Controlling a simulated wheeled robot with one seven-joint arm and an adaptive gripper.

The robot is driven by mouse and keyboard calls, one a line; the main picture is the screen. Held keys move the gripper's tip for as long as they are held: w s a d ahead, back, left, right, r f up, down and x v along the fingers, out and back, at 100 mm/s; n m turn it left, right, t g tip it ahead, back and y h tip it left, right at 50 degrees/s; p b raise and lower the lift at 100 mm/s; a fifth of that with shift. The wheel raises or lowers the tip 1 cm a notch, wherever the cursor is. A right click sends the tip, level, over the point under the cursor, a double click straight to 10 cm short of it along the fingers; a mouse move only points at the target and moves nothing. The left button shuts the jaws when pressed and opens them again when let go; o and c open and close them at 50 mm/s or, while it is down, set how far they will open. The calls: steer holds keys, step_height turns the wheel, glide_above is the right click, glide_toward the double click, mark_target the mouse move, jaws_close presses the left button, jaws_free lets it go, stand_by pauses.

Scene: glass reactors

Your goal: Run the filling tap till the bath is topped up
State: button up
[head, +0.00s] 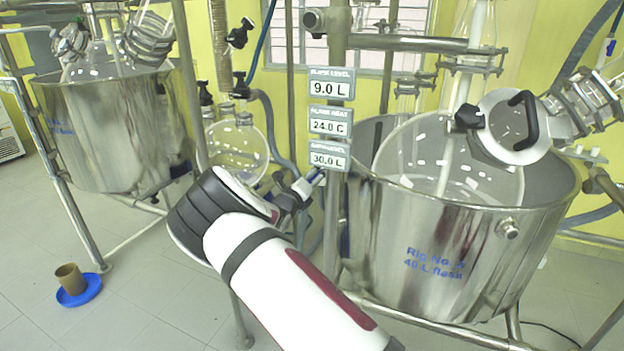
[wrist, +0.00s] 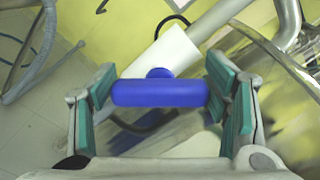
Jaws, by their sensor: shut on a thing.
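The steel bath (head: 430,250) stands at the right, marked "Rig No." and "40 L flask", with a clear glass flask (head: 440,165) inside it. Three readouts (head: 330,118) on the post read 9.0 L, 24.0 C and 30.0 L; their small headings are hard to read. My gripper (head: 304,188) is beside the post, left of the bath. In the wrist view, the blue tap handle (wrist: 160,93) lies crosswise between my finger pads, which are shut on it. A white pipe piece (wrist: 160,52) shows behind the handle. The water surface cannot be made out.
Another steel bath (head: 115,130) stands at the left, with a round glass flask (head: 237,150) between the rigs. Frame tubes and hoses surround the tap. A brown cup (head: 70,279) in a blue dish (head: 80,292) is on the floor at the left. Floor there is mostly clear.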

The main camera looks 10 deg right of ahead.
steer(key=shift+n, duration=0.9)
steer(key=shift+b, duration=0.3)
steer(key=o, duration=1.2)
steer(key=shift+c, duration=0.2)
steer(key=shift+a, duration=0.15)
steer(key=v, duration=1.2)
steer(key=shift+f, duration=0.1)
